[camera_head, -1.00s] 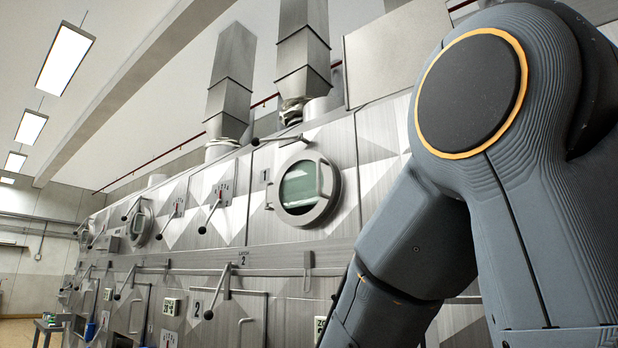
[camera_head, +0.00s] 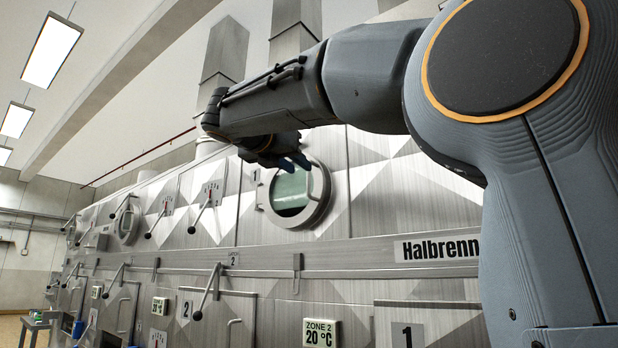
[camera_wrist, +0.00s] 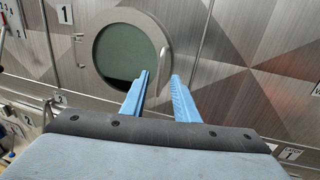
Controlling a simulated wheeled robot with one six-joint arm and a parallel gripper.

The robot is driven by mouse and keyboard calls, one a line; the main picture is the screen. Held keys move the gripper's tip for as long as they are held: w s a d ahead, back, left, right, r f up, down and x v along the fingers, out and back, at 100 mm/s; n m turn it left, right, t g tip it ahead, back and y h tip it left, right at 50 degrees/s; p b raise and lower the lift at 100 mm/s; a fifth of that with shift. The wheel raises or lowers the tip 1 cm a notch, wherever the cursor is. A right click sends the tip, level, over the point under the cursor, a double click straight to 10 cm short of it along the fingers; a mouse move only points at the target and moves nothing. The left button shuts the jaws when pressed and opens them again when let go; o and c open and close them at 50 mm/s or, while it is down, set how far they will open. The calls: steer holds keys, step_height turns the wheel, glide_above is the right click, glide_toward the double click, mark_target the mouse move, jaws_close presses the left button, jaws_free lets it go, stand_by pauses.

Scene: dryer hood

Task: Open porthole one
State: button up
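Porthole one is a round window (camera_head: 291,190) with a thick metal ring, set in the upper hood wall beside a "1" label. It also shows in the wrist view (camera_wrist: 120,55), where it looks closed. A pale curved handle (camera_wrist: 162,72) stands at its right rim. My gripper (camera_head: 302,160) is in front of the porthole's upper part. In the wrist view its two blue fingers (camera_wrist: 160,75) are apart, one on each side of the handle's lower end in the picture. I cannot tell whether they touch it. The gripper hides the porthole's top in the head view.
Several metal levers stick out of the hood, one left of the porthole (camera_head: 206,205) and one below (camera_head: 207,290). A second porthole (camera_head: 128,222) is farther left. A "Halbrenn" sign (camera_head: 437,249) and a "ZONE 2" display (camera_head: 321,333) are lower right. A small table (camera_head: 36,322) stands far left.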

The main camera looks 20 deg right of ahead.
mark_target(308, 194)
steer(key=p+x, duration=0.1)
steer(key=x, duration=0.6)
steer(key=shift+w+d+r+p, duration=0.1)
steer(key=shift+w+d+p, duration=0.1)
steer(key=shift+d+p, duration=0.1)
jaws_close()
